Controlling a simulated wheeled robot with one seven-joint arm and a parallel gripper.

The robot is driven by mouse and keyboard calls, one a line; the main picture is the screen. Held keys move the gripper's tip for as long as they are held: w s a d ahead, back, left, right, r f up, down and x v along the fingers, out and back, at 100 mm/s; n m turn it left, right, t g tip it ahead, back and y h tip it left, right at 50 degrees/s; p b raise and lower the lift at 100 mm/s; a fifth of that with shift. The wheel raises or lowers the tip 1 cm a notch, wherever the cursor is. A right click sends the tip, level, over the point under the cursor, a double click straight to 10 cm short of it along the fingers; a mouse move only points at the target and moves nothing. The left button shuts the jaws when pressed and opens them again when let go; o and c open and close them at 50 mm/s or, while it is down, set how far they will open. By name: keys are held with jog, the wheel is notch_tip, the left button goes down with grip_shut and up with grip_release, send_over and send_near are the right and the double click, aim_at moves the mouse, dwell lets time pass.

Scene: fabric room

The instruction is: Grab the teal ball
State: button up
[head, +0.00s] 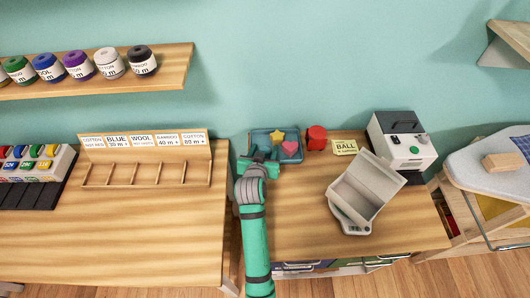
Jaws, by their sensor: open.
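I cannot make out a separate teal ball. My green gripper (263,157) is over the left part of a dark teal tray (292,133) at the back of the right-hand table. It covers that part of the tray, so anything under it is hidden. A yellow star (277,138) and a pink heart (290,148) show in the tray, to the right of the gripper. The gripper is open; its fingertips are small and hard to make out. A small card reading "BALL" (345,147) stands to the right of the tray.
A red cylinder (316,137) stands just right of the tray. Farther right are a tilted open light-grey box (366,187) on a scale (350,226) and a white machine (402,140). A slotted wooden rack (146,173) stands left. The table front near my arm is clear.

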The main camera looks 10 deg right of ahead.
jog(key=shift+d+f, duration=0.1)
jog(key=shift+w, duration=0.1)
jog(key=c, duration=0.8)
jog(key=shift+o, duration=0.2)
